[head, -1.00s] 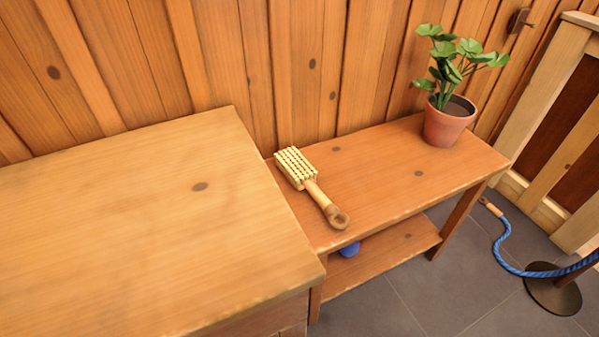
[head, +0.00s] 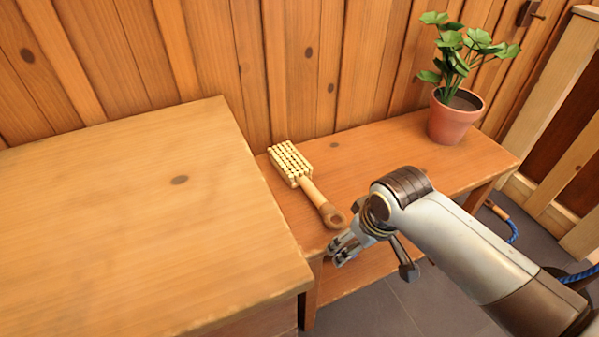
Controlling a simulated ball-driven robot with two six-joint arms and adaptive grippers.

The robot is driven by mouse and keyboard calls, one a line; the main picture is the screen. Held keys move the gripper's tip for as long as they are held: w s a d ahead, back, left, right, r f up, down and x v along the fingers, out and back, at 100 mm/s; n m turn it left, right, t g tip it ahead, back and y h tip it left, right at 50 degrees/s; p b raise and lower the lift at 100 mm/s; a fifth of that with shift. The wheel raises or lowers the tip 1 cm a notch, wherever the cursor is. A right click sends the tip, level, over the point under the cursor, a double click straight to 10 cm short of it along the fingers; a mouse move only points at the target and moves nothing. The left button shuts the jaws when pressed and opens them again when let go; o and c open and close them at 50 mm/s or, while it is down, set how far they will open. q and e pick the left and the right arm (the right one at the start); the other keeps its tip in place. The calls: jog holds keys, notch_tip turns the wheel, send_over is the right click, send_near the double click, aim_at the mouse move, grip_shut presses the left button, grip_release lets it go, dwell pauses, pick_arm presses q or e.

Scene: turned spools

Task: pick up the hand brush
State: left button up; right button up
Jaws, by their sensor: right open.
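The hand brush (head: 305,183) lies bristles up on the lower wooden bench, its pale bristle head (head: 290,162) toward the wall and its round handle end toward the front edge. My right gripper (head: 338,250) is at the front edge of the bench, just below the handle end in the picture. It is open and holds nothing that I can see. Whether it touches the handle end I cannot tell. My left gripper is not in view.
A taller wooden cabinet top (head: 130,220) stands directly left of the brush. A potted plant (head: 453,115) stands at the right end of the bench (head: 365,160). A plank wall (head: 300,70) closes the back.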

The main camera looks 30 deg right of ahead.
jog(key=t+b, duration=0.1)
send_near(304, 178)
jog(key=shift+d+r+y, duration=0.1)
jog(key=shift+d+y, duration=0.25)
jog(key=shift+y, duration=0.05)
jog(key=shift+w+f, duration=0.2)
jog(key=shift+w, duration=0.05)
jog(key=b+x, duration=0.2)
jog(key=x, duration=0.2)
jog(key=shift+w+f, duration=0.15)
jog(key=shift+f, duration=0.15)
jog(key=b+x, duration=0.2)
jog(key=x, duration=0.3)
jog(key=shift+f, duration=0.25)
jog(key=c, duration=1.4)
jog(key=shift+r, duration=0.1)
